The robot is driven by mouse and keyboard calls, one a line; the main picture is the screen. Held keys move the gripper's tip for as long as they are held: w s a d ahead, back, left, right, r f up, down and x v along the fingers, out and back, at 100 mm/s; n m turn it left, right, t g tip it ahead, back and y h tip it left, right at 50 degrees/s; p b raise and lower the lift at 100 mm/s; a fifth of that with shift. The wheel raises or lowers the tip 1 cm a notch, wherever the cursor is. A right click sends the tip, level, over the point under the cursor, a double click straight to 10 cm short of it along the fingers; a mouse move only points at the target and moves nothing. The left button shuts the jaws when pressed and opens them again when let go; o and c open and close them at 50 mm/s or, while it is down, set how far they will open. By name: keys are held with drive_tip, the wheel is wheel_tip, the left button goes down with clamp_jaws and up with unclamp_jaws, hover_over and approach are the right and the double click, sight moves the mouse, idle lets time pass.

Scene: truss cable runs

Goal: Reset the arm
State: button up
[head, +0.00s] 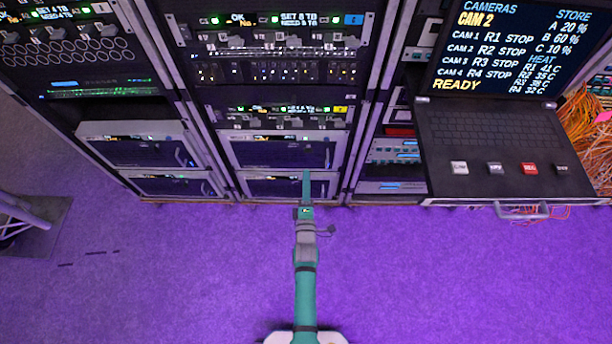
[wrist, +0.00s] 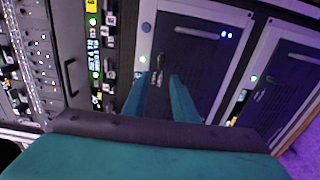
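My arm reaches forward from the bottom middle of the head view over the purple floor toward the middle rack. My gripper (head: 306,174) shows there edge-on, in front of the lower drawer-like panel (head: 262,187) of that rack. In the wrist view, the two teal fingers of my gripper (wrist: 159,77) stand apart with nothing between them. A dark panel with a pale frame (wrist: 188,50) lies beyond them. Whether the fingertips touch it cannot be told.
The middle rack (head: 283,95) holds lit units. A left rack (head: 85,75) stands beside it. At right, a console with a screen (head: 520,45) and keyboard (head: 490,120) juts out, with orange cables (head: 588,130) beyond. A stand's foot (head: 35,222) is at left. The purple floor (head: 450,280) is mostly clear.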

drive_tip(key=shift+s, duration=0.15)
idle(0.3)
drive_tip(key=s+r+m+g, duration=0.15)
drive_tip(key=s+m, duration=0.25)
drive_tip(key=s, duration=0.7)
drive_tip(key=s+r+m, duration=0.3)
drive_tip(key=s+m, duration=0.2)
drive_tip(key=s, duration=0.6)
drive_tip(key=s+r+m+g, duration=0.1)
drive_tip(key=s+r+m, duration=0.8)
drive_tip(key=s+r, duration=0.6)
drive_tip(key=shift+d+r, duration=0.2)
drive_tip(key=shift+r, duration=0.05)
